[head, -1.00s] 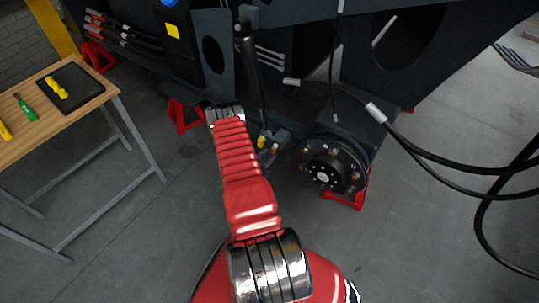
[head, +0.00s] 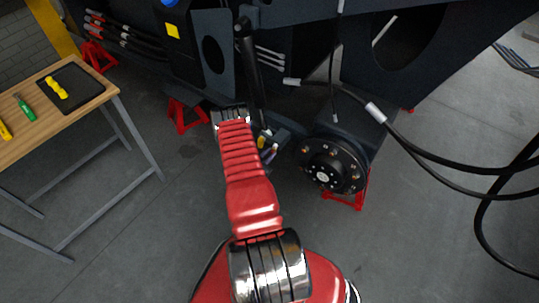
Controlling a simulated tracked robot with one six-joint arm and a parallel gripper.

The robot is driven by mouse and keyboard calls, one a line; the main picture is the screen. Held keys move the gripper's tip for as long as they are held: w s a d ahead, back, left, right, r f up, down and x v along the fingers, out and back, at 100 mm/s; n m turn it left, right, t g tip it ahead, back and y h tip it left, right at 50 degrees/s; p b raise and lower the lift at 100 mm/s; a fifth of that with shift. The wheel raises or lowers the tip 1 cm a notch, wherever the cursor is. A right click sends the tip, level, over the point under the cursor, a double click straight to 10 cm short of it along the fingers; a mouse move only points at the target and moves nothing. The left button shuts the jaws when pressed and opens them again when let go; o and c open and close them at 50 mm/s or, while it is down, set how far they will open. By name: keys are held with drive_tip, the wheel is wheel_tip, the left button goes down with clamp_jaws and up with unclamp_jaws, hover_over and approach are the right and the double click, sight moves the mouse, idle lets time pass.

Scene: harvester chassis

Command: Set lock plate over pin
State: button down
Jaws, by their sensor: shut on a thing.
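My red arm reaches up the middle of the head view to its silver wrist, beside the lower end of a black hydraulic cylinder (head: 250,65). My gripper (head: 270,148) shows as a small dark shape just right of the wrist. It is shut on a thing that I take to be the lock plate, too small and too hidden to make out. Small yellow and pale purple spots show at the gripper. I cannot make out the pin, or whether the held thing touches anything.
A round black hub (head: 326,168) with studs is close right of my gripper. Red stands (head: 184,116) stand under the dark chassis (head: 290,14). Black hoses (head: 440,160) hang at right. A wooden bench (head: 45,108) with a tray and tools is at left. Open floor lies between.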

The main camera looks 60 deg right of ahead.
drive_tip(key=shift+r+m+t, duration=0.1)
drive_tip(key=shift+m+t, duration=0.2)
drive_tip(key=shift+m, duration=0.1)
drive_tip(key=shift+w+d+r+m+t+h, duration=0.1)
drive_tip(key=shift+w+r+m+t+h, duration=0.45)
drive_tip(key=shift+m, duration=1.3)
drive_tip(key=shift+d+r+m+t+h, duration=0.1)
drive_tip(key=shift+r+m+t+h, duration=0.2)
drive_tip(key=shift+m+t+h, duration=1.1)
drive_tip(key=shift+w+d+r+m+t+h, duration=0.1)
drive_tip(key=shift+w+r+m+t, duration=0.25)
drive_tip(key=shift+m, duration=2)
drive_tip(key=shift+s, duration=0.1)
drive_tip(key=c, duration=1.8)
unclamp_jaws()
drive_tip(key=shift+r, duration=0.1)
drive_tip(key=shift+a, duration=0.1)
drive_tip(key=shift+w, duration=0.2)
